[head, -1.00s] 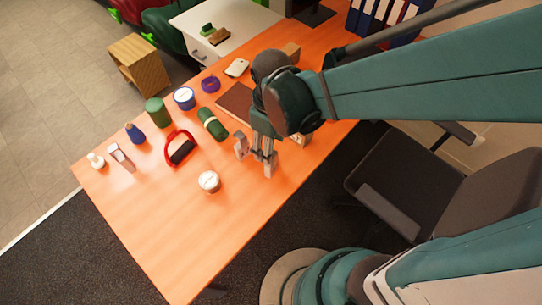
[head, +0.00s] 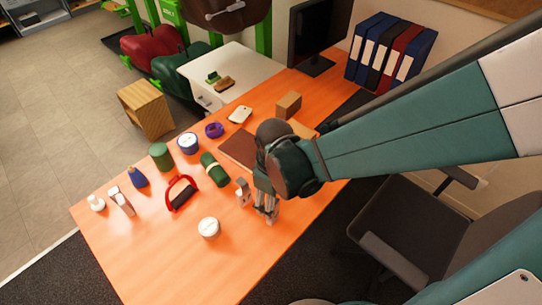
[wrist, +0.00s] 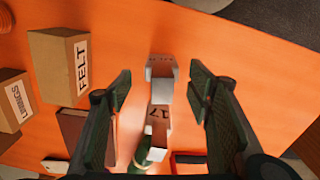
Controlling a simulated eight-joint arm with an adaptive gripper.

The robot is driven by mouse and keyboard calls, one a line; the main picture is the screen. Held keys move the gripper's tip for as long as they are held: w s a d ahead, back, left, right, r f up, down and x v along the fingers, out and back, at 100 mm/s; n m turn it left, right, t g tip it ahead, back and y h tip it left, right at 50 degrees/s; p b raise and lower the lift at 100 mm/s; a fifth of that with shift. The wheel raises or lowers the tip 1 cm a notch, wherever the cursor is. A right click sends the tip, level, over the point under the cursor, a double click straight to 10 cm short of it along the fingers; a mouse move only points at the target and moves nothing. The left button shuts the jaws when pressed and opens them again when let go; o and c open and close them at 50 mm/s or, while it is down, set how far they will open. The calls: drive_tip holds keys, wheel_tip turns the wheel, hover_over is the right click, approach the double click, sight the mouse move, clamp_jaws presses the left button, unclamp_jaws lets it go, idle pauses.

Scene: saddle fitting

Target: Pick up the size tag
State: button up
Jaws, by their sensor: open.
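A small pale tag marked 17 (wrist: 157,118) shows in the wrist view, between my gripper's fingers and below them. A second small pale piece with dark marks (wrist: 161,78) stands in line with it, farther up the picture; I cannot tell whether the two are joined. My gripper (wrist: 160,95) is open, with one finger on each side of this line and clear space to both. In the head view my gripper (head: 257,203) points down over the right side of the orange table, and the tag cannot be made out there.
A box marked FELT (wrist: 62,68) and another labelled box (wrist: 12,100) stand left of the fingers in the wrist view. A white round tin (head: 208,228), a red-handled tool (head: 181,193) and a green roll (head: 214,169) lie left of my gripper. The table's front is clear.

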drive_tip(key=shift+f, duration=0.8)
drive_tip(key=shift+s+f+b, duration=0.15)
drive_tip(key=shift+f+b, duration=1)
drive_tip(key=shift+f, duration=1.45)
drive_tip(key=c, duration=1)
